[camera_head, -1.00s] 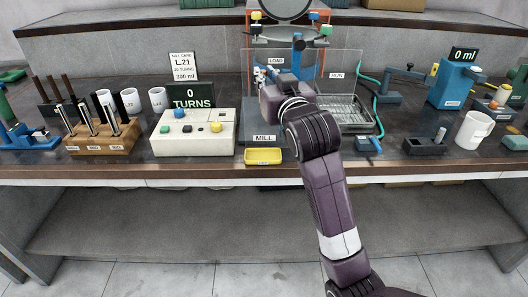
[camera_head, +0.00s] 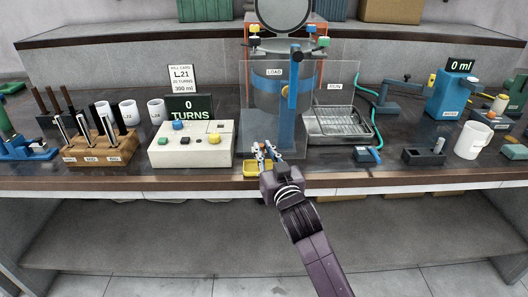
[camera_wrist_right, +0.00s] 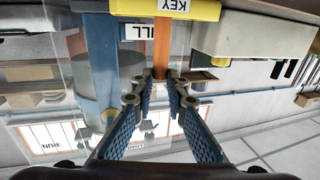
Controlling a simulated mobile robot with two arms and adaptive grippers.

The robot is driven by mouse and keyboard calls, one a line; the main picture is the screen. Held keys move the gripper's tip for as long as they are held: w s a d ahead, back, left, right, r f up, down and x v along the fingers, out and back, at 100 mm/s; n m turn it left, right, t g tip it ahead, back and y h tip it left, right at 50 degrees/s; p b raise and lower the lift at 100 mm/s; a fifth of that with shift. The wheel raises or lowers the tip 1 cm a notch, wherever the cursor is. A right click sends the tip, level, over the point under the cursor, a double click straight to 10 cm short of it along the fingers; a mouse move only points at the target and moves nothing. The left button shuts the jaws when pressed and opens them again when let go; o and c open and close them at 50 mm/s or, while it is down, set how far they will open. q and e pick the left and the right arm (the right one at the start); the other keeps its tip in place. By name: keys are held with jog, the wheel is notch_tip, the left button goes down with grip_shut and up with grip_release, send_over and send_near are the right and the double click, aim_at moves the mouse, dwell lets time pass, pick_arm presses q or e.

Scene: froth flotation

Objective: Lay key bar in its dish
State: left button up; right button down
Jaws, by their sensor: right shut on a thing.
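The yellow key dish (camera_head: 250,170) sits on the bench's front edge, before the mill. It shows at the top of the right wrist view (camera_wrist_right: 205,12) with its KEY label upside down. My right gripper (camera_head: 264,150) is at the dish, its fingertips appearing just above or behind it. In the wrist view its fingers (camera_wrist_right: 163,78) are closed on an orange bar (camera_wrist_right: 162,48), apparently the key bar, which reaches up the picture toward the dish. In the head view the bar is too small to make out, and I cannot tell if it touches the dish. My left gripper is out of view.
The blue mill (camera_head: 272,100) stands behind a clear screen just beyond the dish. A white control box (camera_head: 190,155) is close on the left. A wire-mesh tray (camera_head: 338,124) lies to the right. Bare bench top lies right of the dish.

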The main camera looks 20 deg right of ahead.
jog(key=shift+f, duration=0.2)
jog(key=c, duration=1.9)
grip_release()
jog(key=shift+s+r, duration=0.1)
jog(key=s+b, duration=0.1)
jog(key=s, duration=1)
jog(key=shift+s, duration=0.4)
jog(key=shift+a, duration=0.1)
